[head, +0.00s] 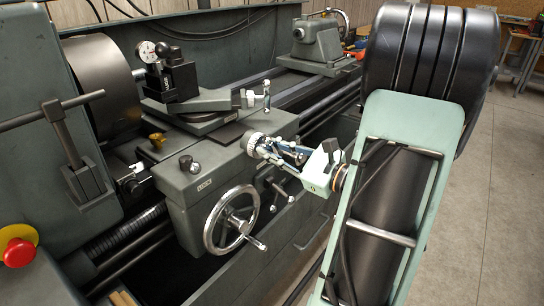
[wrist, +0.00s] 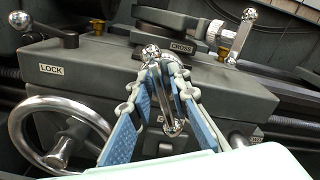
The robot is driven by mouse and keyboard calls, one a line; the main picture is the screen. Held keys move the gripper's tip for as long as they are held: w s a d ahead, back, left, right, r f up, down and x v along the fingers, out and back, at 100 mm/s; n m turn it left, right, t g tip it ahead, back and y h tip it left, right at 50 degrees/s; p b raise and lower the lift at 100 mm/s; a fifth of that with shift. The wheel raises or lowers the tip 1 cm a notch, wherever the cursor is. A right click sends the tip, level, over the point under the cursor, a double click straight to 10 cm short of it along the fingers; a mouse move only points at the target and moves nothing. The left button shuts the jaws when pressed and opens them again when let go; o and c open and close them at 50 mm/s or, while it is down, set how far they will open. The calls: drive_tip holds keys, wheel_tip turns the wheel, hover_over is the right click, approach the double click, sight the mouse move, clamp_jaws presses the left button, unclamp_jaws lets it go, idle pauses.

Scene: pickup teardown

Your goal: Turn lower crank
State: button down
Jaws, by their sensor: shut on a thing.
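The lower crank (wrist: 163,97) is a bright metal arm with a ball at its upper end and a rounded knob at its lower end, in front of the grey carriage below the CROSS label. My gripper (wrist: 158,72) has its blue-padded fingers on both sides of the crank, closed in on it near the upper ball. In the head view my gripper (head: 272,151) reaches from the right to the knurled dial (head: 257,144) of this crank. The fingers hide most of the crank there. The exact contact point is hard to see.
The upper crank (head: 257,99) stands just above, with its handle upright in the wrist view (wrist: 242,32). A large handwheel (head: 229,220) sits lower left, a LOCK lever (wrist: 45,35) at the carriage's upper left. Levers (head: 279,190) lie below my gripper. Open floor (head: 500,200) is right.

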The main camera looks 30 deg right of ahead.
idle(0.3)
drive_tip(key=c, duration=2)
unclamp_jaws()
drive_tip(key=shift+c, duration=0.2)
drive_tip(key=v, duration=1.2)
